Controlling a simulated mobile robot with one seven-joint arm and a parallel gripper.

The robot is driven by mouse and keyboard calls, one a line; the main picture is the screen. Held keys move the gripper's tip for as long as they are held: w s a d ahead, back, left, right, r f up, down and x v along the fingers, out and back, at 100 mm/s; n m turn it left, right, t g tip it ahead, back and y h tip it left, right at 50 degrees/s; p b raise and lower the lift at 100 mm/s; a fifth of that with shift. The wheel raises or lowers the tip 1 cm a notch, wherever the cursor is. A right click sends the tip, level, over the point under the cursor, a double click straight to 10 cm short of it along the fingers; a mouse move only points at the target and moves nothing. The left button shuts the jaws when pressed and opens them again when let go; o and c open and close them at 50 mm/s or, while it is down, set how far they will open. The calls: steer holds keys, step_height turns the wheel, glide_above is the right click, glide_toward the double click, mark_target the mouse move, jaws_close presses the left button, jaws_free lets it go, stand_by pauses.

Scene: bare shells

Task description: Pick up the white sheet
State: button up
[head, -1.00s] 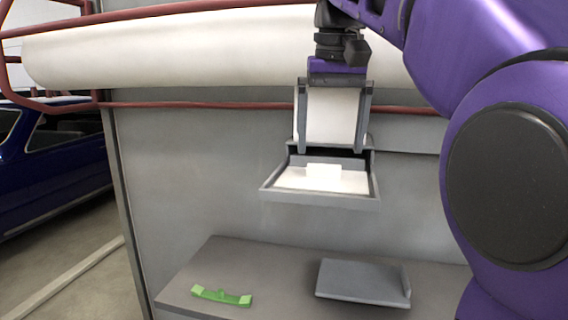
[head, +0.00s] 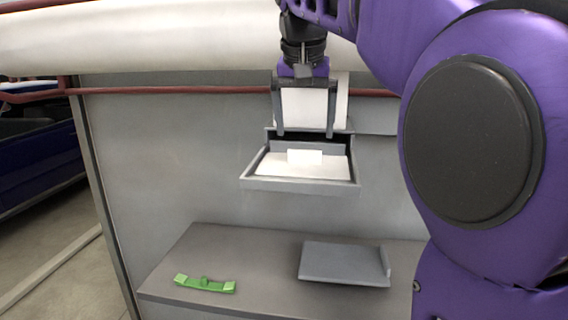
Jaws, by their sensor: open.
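A shallow grey tray (head: 300,186) juts from the grey wall and holds white sheet material (head: 275,165) lying flat. A small brighter white piece (head: 304,157) stands out at the middle of it. An upright white panel (head: 341,100) rises behind the tray. My gripper (head: 305,135) points down in front of this panel, with its two fingers apart and nothing seen held between them. The fingertips are near the back of the tray, above the white piece in the picture. I cannot tell their exact height over the sheet.
Below, a grey shelf (head: 220,241) holds a green handle-like piece (head: 205,284) and a grey plate with a raised edge (head: 340,264). A red rail (head: 180,90) and a thick white roll (head: 150,40) cross above. Open floor lies at the left.

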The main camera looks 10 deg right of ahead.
mark_target(305, 150)
steer(key=shift+w+x, duration=0.2)
steer(key=shift+x, duration=2.95)
steer(key=shift+c, duration=0.3)
steer(key=c, duration=1)
steer(key=shift+r, duration=0.3)
